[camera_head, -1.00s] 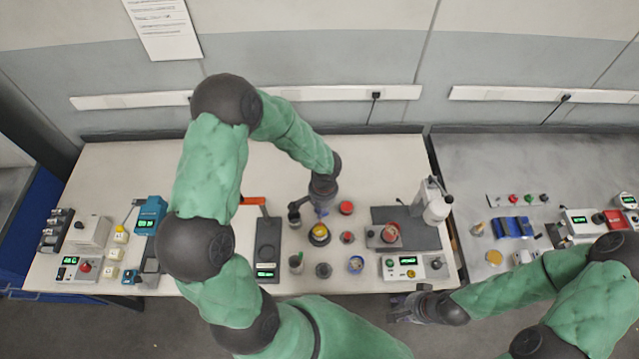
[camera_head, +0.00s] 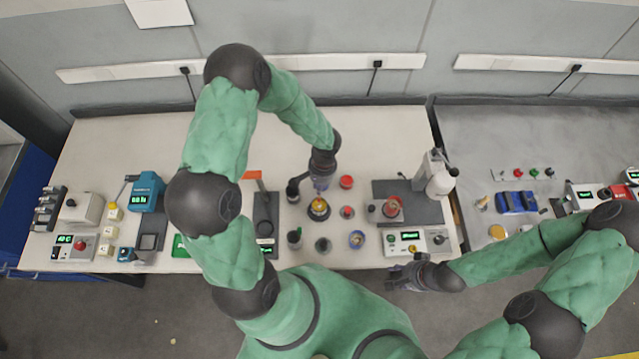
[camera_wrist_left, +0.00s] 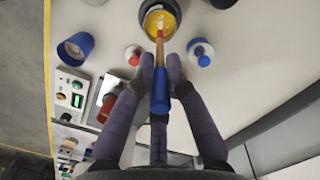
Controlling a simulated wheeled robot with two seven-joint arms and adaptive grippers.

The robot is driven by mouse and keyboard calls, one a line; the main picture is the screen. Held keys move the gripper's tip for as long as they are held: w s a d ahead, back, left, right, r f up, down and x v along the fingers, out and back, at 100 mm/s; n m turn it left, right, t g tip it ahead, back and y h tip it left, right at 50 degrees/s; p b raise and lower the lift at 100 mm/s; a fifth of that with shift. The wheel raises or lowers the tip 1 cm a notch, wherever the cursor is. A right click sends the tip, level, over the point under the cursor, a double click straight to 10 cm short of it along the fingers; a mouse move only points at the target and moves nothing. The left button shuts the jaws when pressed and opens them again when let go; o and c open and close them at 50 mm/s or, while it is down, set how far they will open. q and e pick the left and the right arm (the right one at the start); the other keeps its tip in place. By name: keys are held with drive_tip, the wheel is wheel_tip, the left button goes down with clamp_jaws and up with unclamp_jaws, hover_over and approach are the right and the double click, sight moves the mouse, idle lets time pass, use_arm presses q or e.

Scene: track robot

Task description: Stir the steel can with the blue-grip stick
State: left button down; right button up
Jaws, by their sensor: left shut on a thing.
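My left gripper (camera_wrist_left: 160,88) is shut on the blue grip of the stick (camera_wrist_left: 160,96), shown in the left wrist view. The stick's wooden shaft reaches into the mouth of a round can with yellow inside (camera_wrist_left: 151,7). In the head view, this can (camera_head: 319,208) stands mid-table with my left gripper (camera_head: 320,186) just above it, and the stick is mostly hidden. I cannot tell from its look whether the can is steel. My right gripper (camera_head: 407,276) hangs past the table's front edge, away from the can; its finger opening is unclear.
The back of the table is clear.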

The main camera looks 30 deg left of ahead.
use_arm(q)
wheel_tip(320, 180, down, 2)
drive_tip(key=shift+b, duration=0.55)
wheel_tip(320, 180, down, 6)
drive_tip(key=b, duration=0.6)
drive_tip(key=shift+b, duration=0.3)
drive_tip(key=shift+r, duration=0.1)
